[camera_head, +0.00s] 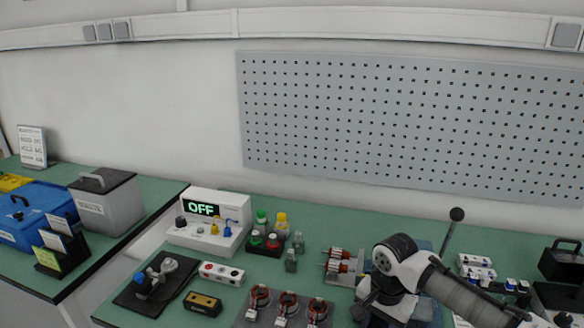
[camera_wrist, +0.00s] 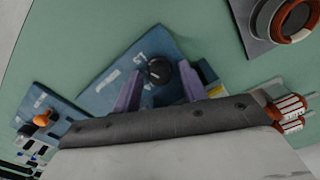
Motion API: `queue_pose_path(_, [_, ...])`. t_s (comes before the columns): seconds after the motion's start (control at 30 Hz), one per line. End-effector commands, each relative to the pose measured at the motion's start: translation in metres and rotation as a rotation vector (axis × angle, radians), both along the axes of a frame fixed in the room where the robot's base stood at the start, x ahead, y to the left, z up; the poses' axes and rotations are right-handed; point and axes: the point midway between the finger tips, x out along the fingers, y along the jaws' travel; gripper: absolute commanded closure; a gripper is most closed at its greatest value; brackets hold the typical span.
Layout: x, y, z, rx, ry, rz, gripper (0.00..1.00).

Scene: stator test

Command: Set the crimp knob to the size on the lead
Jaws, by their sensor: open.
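A black round knob (camera_wrist: 158,71) sits on a blue plate (camera_wrist: 108,92) with white markings, in the wrist view. I cannot read the knob's setting. My gripper (camera_wrist: 160,68) is open, with one purple finger on each side of the knob. I cannot tell whether either finger touches it. In the head view my arm hides the gripper and the knob; a little of the blue base (camera_head: 425,245) shows behind the arm. A lever with a black ball (camera_head: 456,214) rises beside it. I cannot make out a size on any lead.
Red-and-white cylinders (camera_head: 340,262) lie in a holder left of my arm. Copper-wound stators (camera_head: 287,303) stand in front on a dark tray. A white tester (camera_head: 208,220) reads OFF. Small blocks and connectors (camera_head: 478,266) lie to the right.

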Motion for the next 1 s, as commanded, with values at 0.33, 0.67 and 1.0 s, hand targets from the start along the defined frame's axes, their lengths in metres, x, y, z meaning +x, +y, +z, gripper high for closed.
queue_pose_path(0.33, [0.0000, 0.0000, 0.0005, 0.000, 0.000, 0.000, 0.85])
queue_pose_path(0.67, [0.0000, 0.0007, 0.0030, 0.004, 0.000, 0.106, 0.90])
queue_pose_path(1.0, [0.0001, 0.0009, 0.0022, 0.004, -0.002, 0.556, 0.90])
